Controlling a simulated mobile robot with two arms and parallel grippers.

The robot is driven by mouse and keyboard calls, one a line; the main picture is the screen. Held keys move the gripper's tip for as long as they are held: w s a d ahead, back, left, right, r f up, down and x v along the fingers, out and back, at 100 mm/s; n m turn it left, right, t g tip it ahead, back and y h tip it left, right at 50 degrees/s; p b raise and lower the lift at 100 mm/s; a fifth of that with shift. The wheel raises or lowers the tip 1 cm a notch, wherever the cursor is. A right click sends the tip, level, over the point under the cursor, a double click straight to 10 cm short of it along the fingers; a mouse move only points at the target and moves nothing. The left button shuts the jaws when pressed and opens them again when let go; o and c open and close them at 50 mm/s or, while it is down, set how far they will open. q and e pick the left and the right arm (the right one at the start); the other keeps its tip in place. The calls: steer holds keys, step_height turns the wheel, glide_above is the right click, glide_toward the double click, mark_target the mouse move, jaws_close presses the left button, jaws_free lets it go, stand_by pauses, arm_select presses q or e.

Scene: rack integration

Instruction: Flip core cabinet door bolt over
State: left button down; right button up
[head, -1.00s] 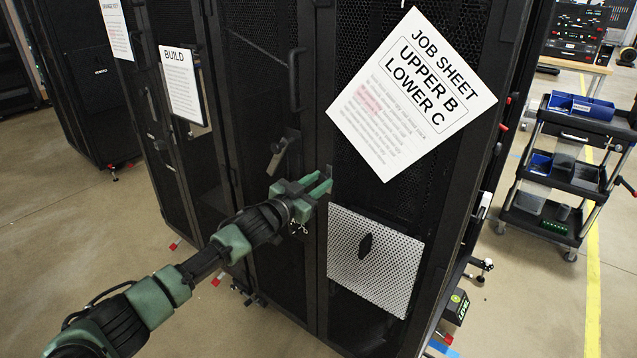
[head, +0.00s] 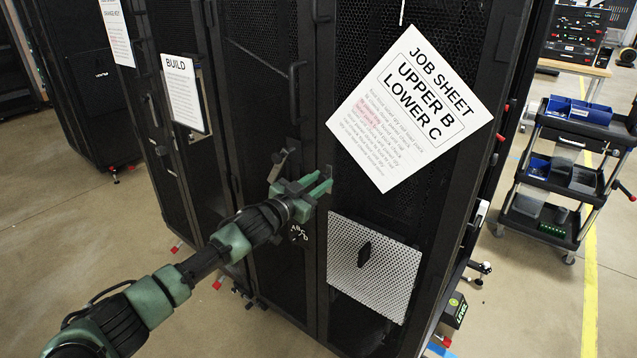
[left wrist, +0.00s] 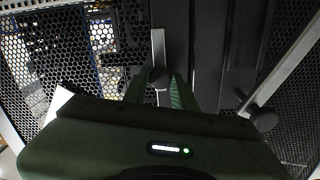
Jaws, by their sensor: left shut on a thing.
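My left gripper (head: 326,183) reaches the front of the black core cabinet (head: 322,100), at the upright frame between two mesh doors. In the left wrist view its green fingers (left wrist: 160,90) stand on both sides of a bolt (left wrist: 158,48), a narrow grey metal bar with a dark round knob. The gripper is shut on the bolt. The bar points up in that view. In the head view the bolt is mostly hidden by the fingers. A second grey lever with a round pivot (left wrist: 263,119) sits to the right in the wrist view. My right gripper is out of view.
A tilted job sheet (head: 410,107) hangs on the right door, above a white perforated panel (head: 372,265). A door handle (head: 294,90) projects above the gripper. A BUILD sheet (head: 183,93) hangs further left. A tool cart (head: 568,125) stands right; open floor lies left.

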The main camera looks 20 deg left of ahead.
arm_select(q)
steer(key=c, duration=1.1)
jaws_free()
steer(key=shift+r, duration=0.35)
steer(key=shift+c, duration=0.2)
steer(key=shift+s+f, duration=0.1)
steer(key=shift+f, duration=0.1)
steer(key=shift+s+a, duration=0.2)
steer(key=shift+s, duration=0.1)
steer(key=b+v, duration=0.1)
steer(key=v, duration=0.6)
steer(key=shift+r, duration=0.2)
steer(key=shift+f, duration=0.1)
